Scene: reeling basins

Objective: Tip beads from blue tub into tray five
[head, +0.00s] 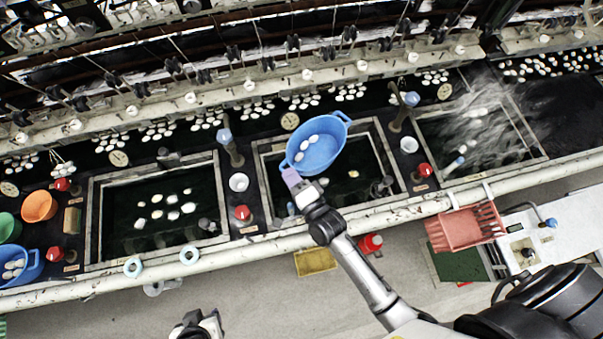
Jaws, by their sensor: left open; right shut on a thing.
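A blue oval tub (323,152) with two handles is above the middle basin (262,150). Several white, cocoon-like beads (313,139) lie inside it, on its left side. My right gripper (293,180) is shut on the tub's near left handle. I cannot tell how far the tub is tilted. Below it, the basin holds dark water with a pale bead showing; the tub hides much of it. No number is readable, so I cannot tell which basin is tray five. My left gripper (197,326) is open and empty at the bottom edge, partly cut off.
The left basin (93,225) holds several white beads; the right basin (543,150) has steam over it. Another blue tub (33,268), an orange bowl (39,206) and a green bowl (9,227) stand far left. A red basket (465,228) hangs on the front rail.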

